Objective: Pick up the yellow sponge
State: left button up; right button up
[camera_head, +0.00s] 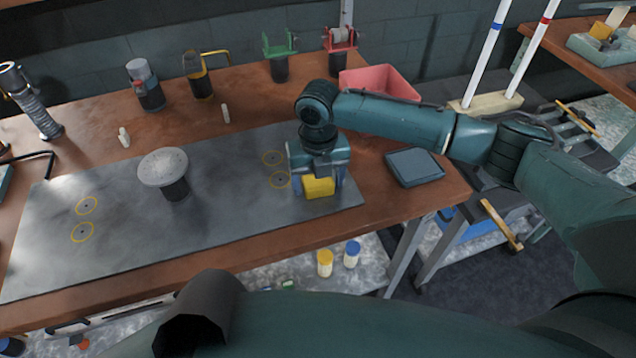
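The yellow sponge (319,187) is at the right end of the grey mat on the workbench, near the mat's front right corner. My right gripper (318,184) points down over it, with one finger on the left and one on the right of the sponge. The gripper body hides the sponge's upper part. I cannot tell whether the fingers press on the sponge or stand slightly apart from it, nor whether it rests on the mat. My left gripper is not in view.
A round grey-topped stand (163,168) is on the mat (225,220). A dark blue-grey pad (415,167) lies right of the gripper. A red bin (380,84) stands behind my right arm. Several tool holders line the bench's back. The mat between stand and gripper is clear.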

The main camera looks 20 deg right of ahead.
jog(key=c, duration=0.8)
notch_tip(320, 180, up, 10)
jog(key=shift+r+b, duration=0.1)
jog(key=shift+b, duration=0.2)
